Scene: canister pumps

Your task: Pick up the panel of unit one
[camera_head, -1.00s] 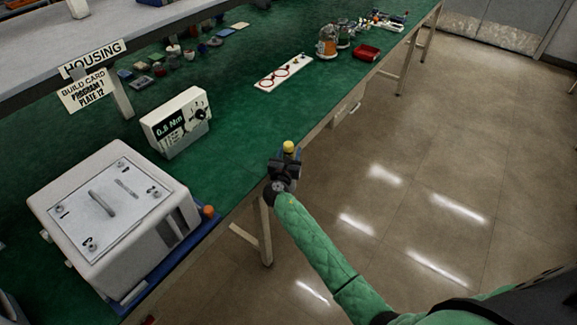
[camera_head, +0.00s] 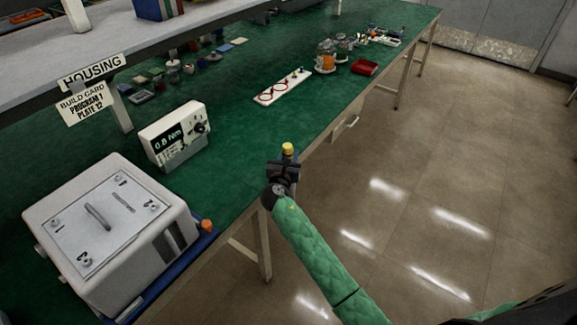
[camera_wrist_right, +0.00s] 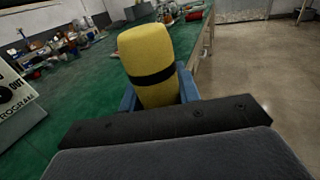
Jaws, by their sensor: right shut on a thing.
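The unit, a white box (camera_head: 150,252), stands at the left of the bench on a blue base (camera_head: 196,246). Its top panel (camera_head: 96,222) is a light plate with a raised handle (camera_head: 98,216) and numbered fasteners near its corners. I cannot see which unit number it is. My right gripper (camera_head: 287,160) is over the bench's front edge, to the right of the unit and apart from it. It is shut on a yellow tool with a black band, which also shows in the right wrist view (camera_wrist_right: 148,58). My left gripper is not in view.
A torque display box (camera_head: 176,137) reading 0.8 Nm stands behind the unit. A white board with red rings (camera_head: 282,87), jars (camera_head: 326,57) and a red tray (camera_head: 365,67) lie farther along the bench. A shelf (camera_head: 40,75) overhangs the back. Green mat (camera_head: 232,125) is clear between.

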